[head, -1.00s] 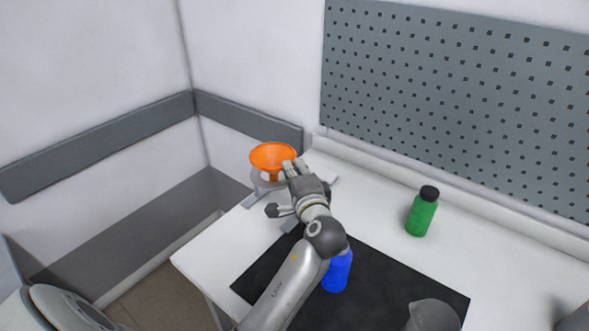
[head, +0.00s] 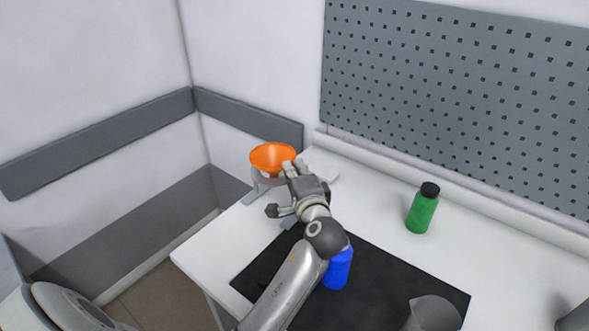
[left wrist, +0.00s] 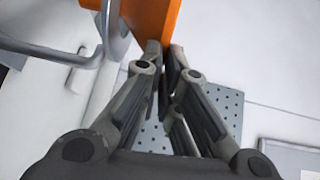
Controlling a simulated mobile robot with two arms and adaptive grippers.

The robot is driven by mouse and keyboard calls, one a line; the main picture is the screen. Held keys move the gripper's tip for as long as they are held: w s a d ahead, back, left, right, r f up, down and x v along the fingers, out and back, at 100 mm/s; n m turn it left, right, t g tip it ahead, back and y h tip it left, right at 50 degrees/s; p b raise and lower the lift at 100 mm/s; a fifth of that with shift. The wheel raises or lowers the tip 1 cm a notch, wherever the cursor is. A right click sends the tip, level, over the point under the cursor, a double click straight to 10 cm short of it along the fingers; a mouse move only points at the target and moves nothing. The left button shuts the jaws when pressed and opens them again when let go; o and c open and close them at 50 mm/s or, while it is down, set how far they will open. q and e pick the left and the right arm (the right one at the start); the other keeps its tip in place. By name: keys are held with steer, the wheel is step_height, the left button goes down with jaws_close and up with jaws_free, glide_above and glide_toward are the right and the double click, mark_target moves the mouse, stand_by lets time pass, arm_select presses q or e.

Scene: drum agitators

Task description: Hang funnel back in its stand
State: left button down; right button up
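The orange funnel (head: 272,156) is at the back left of the white table, wide mouth up. It also shows at the top of the left wrist view (left wrist: 146,17). My left gripper (head: 292,167) reaches it from the front right, its fingers closed on the funnel's rim; the fingertips (left wrist: 163,50) meet at its orange edge. The grey stand (head: 262,182) is below the funnel, and its bent metal tube (left wrist: 112,32) shows beside the funnel in the left wrist view. I cannot tell whether the funnel rests in the stand. My right gripper is not in view.
A blue bottle (head: 338,270) stands on the black mat (head: 385,280), partly behind my left arm. A green bottle (head: 422,209) with a black lid stands farther right. A grey rounded object (head: 433,314) is at the bottom edge. A pegboard (head: 455,95) covers the back wall.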

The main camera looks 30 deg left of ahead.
arm_select(q)
steer(key=shift+f, duration=0.2)
steer(key=c, duration=1.6)
jaws_free()
steer(key=shift+o, duration=0.2)
steer(key=o, duration=0.3)
steer(key=shift+s+d+r+p, duration=0.2)
steer(key=shift+d+r+p, duration=0.45)
steer(key=shift+r, duration=0.1)
steer(key=shift+s+d+r+p, duration=0.15)
steer(key=shift+d+r+p, duration=0.45)
steer(key=shift+r+p, duration=0.15)
steer(key=shift+s+d+r+p, duration=0.2)
steer(key=shift+d+r+p, duration=0.4)
steer(key=shift+r, duration=0.2)
